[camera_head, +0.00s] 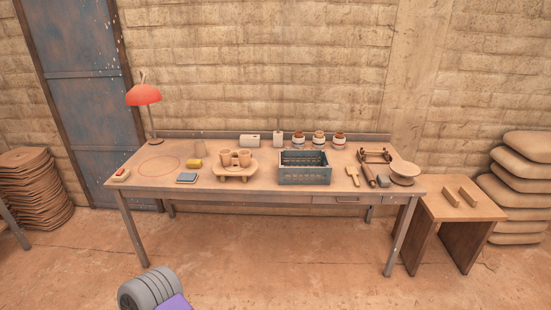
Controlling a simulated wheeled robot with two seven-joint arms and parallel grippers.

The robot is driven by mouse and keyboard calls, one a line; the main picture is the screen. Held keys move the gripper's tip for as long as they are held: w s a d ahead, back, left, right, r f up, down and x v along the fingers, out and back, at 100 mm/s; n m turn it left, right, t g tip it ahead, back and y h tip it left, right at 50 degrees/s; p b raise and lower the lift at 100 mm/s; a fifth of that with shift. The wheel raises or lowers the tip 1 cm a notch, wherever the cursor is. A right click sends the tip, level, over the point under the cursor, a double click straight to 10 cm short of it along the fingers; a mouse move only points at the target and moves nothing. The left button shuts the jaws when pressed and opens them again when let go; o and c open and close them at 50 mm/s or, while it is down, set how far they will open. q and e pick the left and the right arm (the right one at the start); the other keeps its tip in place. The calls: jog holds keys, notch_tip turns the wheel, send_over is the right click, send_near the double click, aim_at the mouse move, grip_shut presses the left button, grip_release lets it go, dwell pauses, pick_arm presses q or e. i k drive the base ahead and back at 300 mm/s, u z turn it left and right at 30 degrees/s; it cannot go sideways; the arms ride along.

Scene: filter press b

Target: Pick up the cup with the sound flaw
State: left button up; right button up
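Several small clay cups (225,158) stand close together on a low round clay-coloured stand (235,172) near the middle of the table. Behind the blue crate, three banded pots or jars stand in a row: a left one (298,140), a middle one (319,140) and a right one (339,141), each with something brown at its top. No flaw shows on any cup at this size, so I cannot tell which one has it. Neither of my grippers is in view.
The table (270,190) holds a blue-grey crate (304,173), a red lamp (144,95), a yellow piece (194,163), a blue pad (187,178), a roller tool (367,172) and a round disc (403,169). A wooden stool (450,212) stands at right. The red-outlined circle (159,165) is empty.

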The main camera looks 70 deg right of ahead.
aim_at(244, 159)
jog(key=z, duration=2.3)
jog(key=i, duration=1.7)
jog(key=u, duration=0.4)
